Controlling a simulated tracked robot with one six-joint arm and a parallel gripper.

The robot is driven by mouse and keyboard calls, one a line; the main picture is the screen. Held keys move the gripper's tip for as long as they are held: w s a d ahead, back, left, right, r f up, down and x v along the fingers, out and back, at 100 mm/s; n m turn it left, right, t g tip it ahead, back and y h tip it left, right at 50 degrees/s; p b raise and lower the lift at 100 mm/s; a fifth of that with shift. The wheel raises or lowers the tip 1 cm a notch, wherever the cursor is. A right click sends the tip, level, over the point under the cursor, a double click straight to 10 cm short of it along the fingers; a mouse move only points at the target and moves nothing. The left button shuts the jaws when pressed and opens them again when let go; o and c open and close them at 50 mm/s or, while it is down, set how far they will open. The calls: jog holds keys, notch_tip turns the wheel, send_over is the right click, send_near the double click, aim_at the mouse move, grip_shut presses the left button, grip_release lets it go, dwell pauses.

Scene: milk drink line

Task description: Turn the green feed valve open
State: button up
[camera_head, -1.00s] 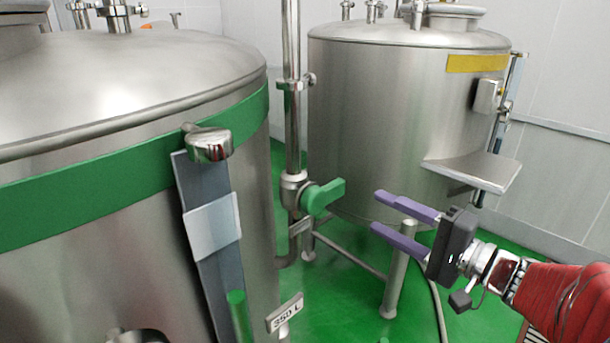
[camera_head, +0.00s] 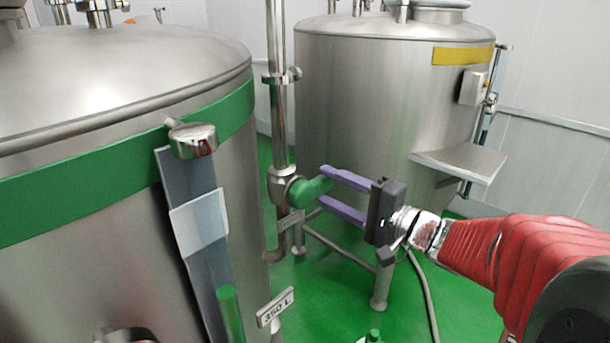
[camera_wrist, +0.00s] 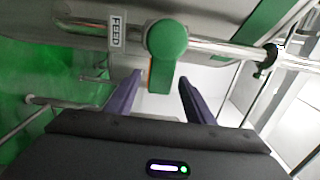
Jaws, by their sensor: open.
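The green feed valve handle (camera_head: 306,191) sits on a vertical steel pipe between two tanks. Its lever points right, toward my gripper (camera_head: 322,187). In the wrist view the round green handle (camera_wrist: 167,38) shows ahead, with its lever reaching toward the space between my purple fingers (camera_wrist: 161,78). My gripper is open and empty, with one finger above and one below the lever's end in the head view. I cannot tell whether either finger touches it. A FEED label (camera_wrist: 116,32) is on the pipe beside the valve.
A large steel tank with a green band (camera_head: 80,182) fills the left. A second tank (camera_head: 375,100) stands behind, with a projecting shelf (camera_head: 460,162) and legs. The vertical pipe (camera_head: 277,100) runs close beside the valve. Green floor (camera_head: 340,290) is open below.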

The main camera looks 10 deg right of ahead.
aim_at(326, 186)
jog(key=shift+x, duration=1.6)
